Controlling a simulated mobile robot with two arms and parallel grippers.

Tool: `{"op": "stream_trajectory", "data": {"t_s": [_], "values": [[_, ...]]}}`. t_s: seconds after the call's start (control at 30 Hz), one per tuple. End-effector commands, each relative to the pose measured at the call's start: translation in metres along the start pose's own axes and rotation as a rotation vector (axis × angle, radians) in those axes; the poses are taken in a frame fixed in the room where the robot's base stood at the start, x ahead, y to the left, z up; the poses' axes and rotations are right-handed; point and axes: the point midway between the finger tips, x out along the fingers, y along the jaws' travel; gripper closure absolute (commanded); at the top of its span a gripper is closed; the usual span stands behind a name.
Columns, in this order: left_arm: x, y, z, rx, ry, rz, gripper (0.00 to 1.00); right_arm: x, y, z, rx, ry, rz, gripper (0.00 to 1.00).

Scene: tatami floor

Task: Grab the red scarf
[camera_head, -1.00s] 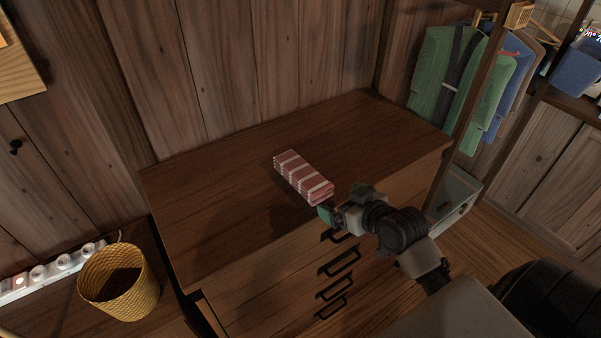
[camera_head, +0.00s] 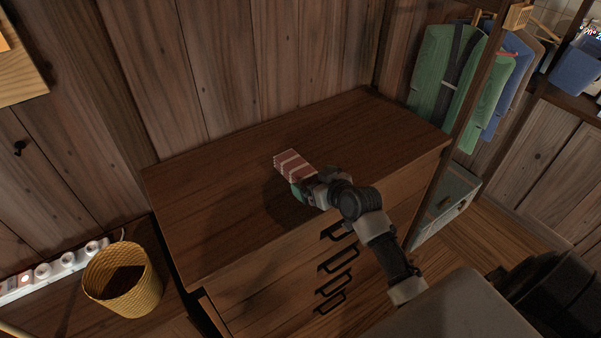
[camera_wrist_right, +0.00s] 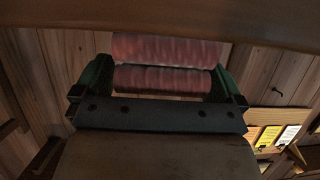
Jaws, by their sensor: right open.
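The red scarf (camera_head: 291,161) is folded into a flat striped red-and-white bundle on top of the wooden dresser (camera_head: 225,190). My right gripper (camera_head: 309,183) is over the near end of the scarf and hides that part in the head view. In the right wrist view the scarf (camera_wrist_right: 165,80) shows between the two green fingers of my open right gripper (camera_wrist_right: 160,80), one finger on each side. I cannot tell whether the fingers touch it. My left gripper is not in view.
The dresser top around the scarf is clear. Black drawer handles (camera_head: 338,262) stick out on its front. A yellow wicker basket (camera_head: 135,298) and a power strip (camera_head: 55,266) lie at the left. Clothes (camera_head: 455,85) hang at the back right.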

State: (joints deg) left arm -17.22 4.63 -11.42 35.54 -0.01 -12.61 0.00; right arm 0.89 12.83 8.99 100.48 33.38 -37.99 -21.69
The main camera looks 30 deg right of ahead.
Motion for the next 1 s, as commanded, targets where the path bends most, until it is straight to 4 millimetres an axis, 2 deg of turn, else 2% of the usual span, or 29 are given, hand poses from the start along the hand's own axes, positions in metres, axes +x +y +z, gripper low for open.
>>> {"op": "stream_trajectory", "data": {"t_s": [0.17,0.5,0.83,1.0], "values": [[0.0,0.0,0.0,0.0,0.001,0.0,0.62,0.0,0.0,0.0,0.0,0.0,0.0,0.0],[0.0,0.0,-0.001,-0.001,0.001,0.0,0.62,0.0,0.0,0.0,0.0,0.0,0.0,0.51],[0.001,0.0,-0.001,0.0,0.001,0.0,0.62,-0.002,0.0,-0.004,-0.001,0.002,0.0,0.51],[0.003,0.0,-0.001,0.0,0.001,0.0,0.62,-0.008,0.0,-0.02,-0.003,0.006,0.001,0.51]]}}
